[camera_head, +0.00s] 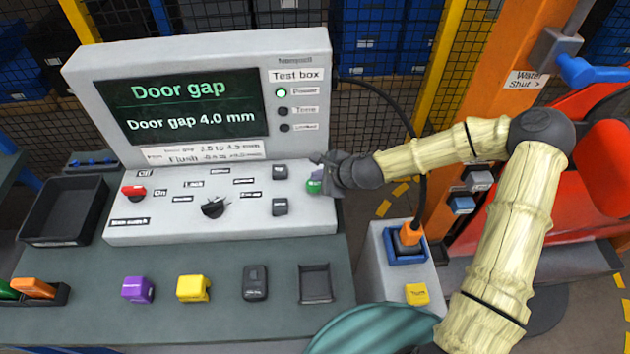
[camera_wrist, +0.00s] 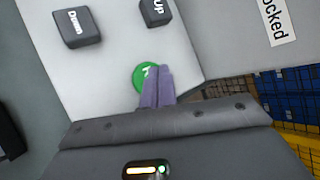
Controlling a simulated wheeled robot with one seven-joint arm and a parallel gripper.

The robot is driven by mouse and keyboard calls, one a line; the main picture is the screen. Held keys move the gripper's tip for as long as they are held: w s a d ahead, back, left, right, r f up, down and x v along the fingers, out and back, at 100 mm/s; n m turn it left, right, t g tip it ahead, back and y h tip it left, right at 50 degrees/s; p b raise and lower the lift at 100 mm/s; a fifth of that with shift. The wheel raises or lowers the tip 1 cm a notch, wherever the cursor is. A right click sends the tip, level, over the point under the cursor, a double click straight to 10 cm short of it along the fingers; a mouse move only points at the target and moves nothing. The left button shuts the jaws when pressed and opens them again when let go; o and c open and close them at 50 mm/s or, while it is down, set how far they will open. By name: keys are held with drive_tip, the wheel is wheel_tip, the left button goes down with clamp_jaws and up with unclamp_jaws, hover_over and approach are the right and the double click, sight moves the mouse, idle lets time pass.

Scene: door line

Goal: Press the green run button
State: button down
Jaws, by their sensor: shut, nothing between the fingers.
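The green run button (camera_head: 313,186) is a round button at the right end of the test box's sloping front panel (camera_head: 160,217). In the wrist view the green button (camera_wrist: 143,75) shows beside the fingertips, which hide its right part. My gripper (camera_head: 318,179) is shut and empty, with its fingers together. In the wrist view the purple-grey fingertips (camera_wrist: 157,72) overlap the button; I cannot tell whether they touch it.
Two dark keys, Down (camera_wrist: 77,27) and Up (camera_wrist: 155,12), sit near the button. A black knob (camera_head: 214,208) and red switch (camera_head: 133,191) are further left. The screen (camera_head: 183,106) reads "Door gap 4.0 mm". Coloured blocks, including a yellow one (camera_head: 193,288), stand on the bench.

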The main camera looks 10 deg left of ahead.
drive_tip(key=shift+r+p, duration=2)
drive_tip(key=shift+r, duration=0.5)
wheel_tip(320, 180, up, 9)
drive_tip(key=p, duration=0.7)
hover_over(318, 185)
drive_tip(key=shift+s+f, duration=0.1)
drive_tip(key=shift+f, duration=0.15)
drive_tip(key=s+d+r+n+g+h+b, duration=0.1)
drive_tip(key=s+d+r+n+h, duration=0.2)
drive_tip(key=s+d+n, duration=0.5)
drive_tip(key=s+d+r+n+g+h+b, duration=0.1)
drive_tip(key=s+d+r+n+h, duration=0.3)
drive_tip(key=d, duration=1.2)
drive_tip(key=s+n+b, duration=0.1)
drive_tip(key=s+n, duration=0.2)
drive_tip(key=s, duration=0.2)
drive_tip(key=shift+s+d+r+n+g+h, duration=0.3)
drive_tip(key=shift+s+d+n, duration=0.05)
drive_tip(key=shift+s+n, duration=0.05)
